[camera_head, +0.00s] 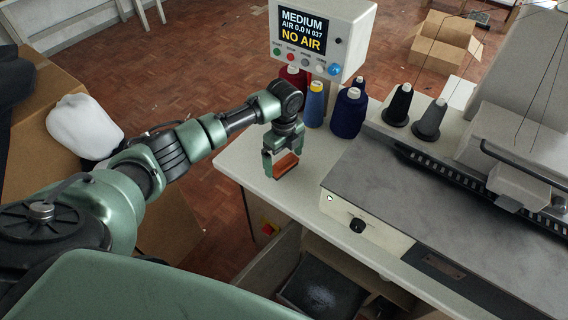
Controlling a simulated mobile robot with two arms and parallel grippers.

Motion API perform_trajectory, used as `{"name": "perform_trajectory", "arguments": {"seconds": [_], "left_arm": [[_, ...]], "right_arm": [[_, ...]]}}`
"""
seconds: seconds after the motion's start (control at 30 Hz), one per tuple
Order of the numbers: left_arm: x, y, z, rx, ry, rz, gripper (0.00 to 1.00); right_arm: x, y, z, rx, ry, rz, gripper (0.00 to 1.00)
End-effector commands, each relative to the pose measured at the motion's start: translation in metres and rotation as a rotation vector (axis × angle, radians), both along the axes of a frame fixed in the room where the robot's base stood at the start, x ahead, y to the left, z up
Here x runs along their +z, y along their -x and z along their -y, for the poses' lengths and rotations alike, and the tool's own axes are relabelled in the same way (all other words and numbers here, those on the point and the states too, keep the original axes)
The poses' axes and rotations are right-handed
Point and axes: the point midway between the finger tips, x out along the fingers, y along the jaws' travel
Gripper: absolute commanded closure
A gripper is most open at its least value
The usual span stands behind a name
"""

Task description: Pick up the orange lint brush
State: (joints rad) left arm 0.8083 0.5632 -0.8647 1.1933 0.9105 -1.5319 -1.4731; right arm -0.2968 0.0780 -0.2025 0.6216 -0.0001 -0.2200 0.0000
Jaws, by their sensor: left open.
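An orange-brown brush (286,165) lies at the left end of the pale tabletop, in front of the thread cones. My left gripper (283,167) is directly over it, pointing down, with its open fingers on either side of the brush. I cannot tell whether the fingers touch it. The gripper hides part of the brush. My right gripper is not in view.
The pale table (262,185) has free room right of the brush. A grey machine bed (440,190) borders the right.

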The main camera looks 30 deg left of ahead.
Motion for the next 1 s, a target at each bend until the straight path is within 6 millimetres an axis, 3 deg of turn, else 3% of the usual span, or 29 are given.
{"name": "perform_trajectory", "arguments": {"seconds": [0.17,0.37,0.77,1.0], "left_arm": [[0.000,0.000,0.000,0.000,0.000,0.001,0.00],[0.000,0.000,0.000,0.000,0.000,0.001,0.52],[0.010,-0.001,0.000,0.001,0.001,0.004,0.52],[0.050,-0.002,0.000,0.000,0.001,0.007,0.52]], "right_arm": [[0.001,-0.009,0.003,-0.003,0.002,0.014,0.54],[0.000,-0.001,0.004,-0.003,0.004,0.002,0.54],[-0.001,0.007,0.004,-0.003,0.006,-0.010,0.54],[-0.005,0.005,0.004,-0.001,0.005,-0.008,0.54]]}}
